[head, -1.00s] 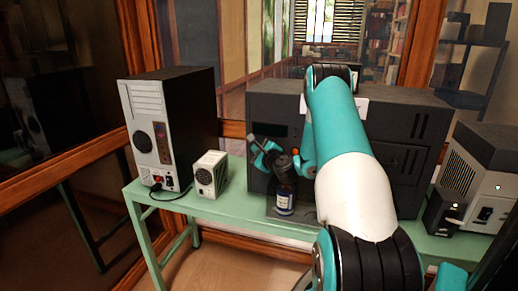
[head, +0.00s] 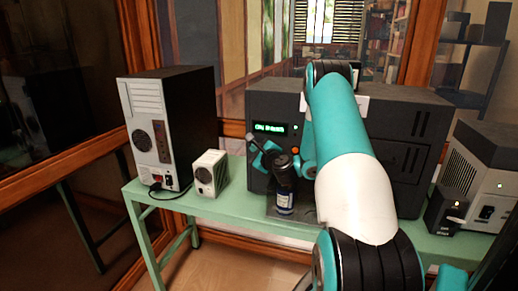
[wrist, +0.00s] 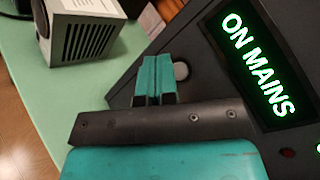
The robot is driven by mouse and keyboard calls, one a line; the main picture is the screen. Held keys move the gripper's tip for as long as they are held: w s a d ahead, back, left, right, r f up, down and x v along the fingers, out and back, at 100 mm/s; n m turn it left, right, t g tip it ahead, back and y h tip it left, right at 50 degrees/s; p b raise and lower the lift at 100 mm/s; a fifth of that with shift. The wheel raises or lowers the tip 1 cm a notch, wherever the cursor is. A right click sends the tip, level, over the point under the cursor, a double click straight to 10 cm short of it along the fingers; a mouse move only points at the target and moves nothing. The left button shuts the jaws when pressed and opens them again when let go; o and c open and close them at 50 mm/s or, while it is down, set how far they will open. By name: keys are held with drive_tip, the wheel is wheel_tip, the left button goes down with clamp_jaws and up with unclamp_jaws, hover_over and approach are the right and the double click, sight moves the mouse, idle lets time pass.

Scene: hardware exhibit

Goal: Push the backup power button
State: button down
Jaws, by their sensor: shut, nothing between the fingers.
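A dark grey cabinet (head: 400,125) stands on the green bench, with a lit green display (head: 270,128) on its front. In the wrist view the display (wrist: 262,68) reads "ON MAINS". A round grey button (wrist: 181,71) sits on the panel left of the display, partly hidden by my fingers. My gripper (wrist: 155,62) is shut and empty, with its teal fingertips right beside the button; I cannot tell whether they touch it. In the head view my gripper (head: 257,143) is at the cabinet's left front, below the display.
A computer tower (head: 165,130) and a small white vented box (head: 209,174) stand left on the green bench (head: 240,205). A small black box (head: 445,212) and a grey-white unit (head: 490,180) stand right. A dark red lamp (wrist: 287,153) is below the display.

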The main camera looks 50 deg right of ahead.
drive_tip(key=a+b, duration=0.1)
drive_tip(key=s+a+b, duration=0.1)
drive_tip(key=a, duration=0.1)
drive_tip(key=s+a+b, duration=0.1)
drive_tip(key=a+b, duration=0.1)
drive_tip(key=shift+a, duration=0.1)
idle(2.4)
